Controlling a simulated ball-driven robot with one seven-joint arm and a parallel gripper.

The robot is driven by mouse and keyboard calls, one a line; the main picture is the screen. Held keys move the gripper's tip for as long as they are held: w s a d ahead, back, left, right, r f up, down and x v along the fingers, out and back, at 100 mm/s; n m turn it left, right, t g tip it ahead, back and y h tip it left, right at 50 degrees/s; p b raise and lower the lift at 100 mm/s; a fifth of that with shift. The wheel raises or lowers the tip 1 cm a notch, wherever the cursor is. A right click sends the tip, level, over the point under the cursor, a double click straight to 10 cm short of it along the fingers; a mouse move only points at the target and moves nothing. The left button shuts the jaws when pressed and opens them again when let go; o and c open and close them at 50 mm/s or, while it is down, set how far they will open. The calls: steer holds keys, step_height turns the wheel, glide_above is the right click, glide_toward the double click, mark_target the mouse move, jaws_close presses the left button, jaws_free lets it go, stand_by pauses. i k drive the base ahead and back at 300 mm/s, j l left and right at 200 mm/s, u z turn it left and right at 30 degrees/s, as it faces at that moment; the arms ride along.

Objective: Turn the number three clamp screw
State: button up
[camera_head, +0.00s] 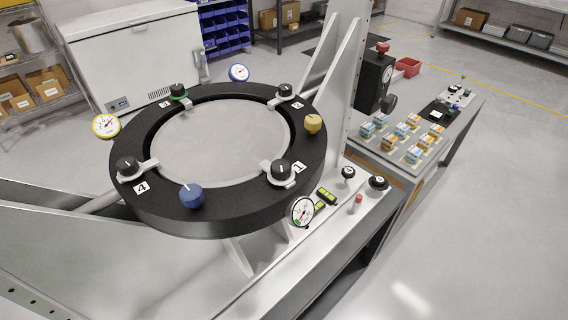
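A black ring fixture (232,224) holds a round grey mirror (222,140). Several black clamp screws sit around its rim beside small number plates. The number 4 screw (127,166) is at the front left, number 1 (281,168) at the front right and number 2 (285,90) at the back right. My gripper is not in view.
A blue knob (191,195) and a yellow knob (313,123) stand on the ring. Dial gauges (106,126), (239,72) and (302,211) sit at its edge. A tall grey bracket (335,95) rises at the right. A bench with small boxes (408,126) stands beyond it.

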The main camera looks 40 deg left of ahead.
mark_target(178, 91)
steer(key=u, duration=1.3)
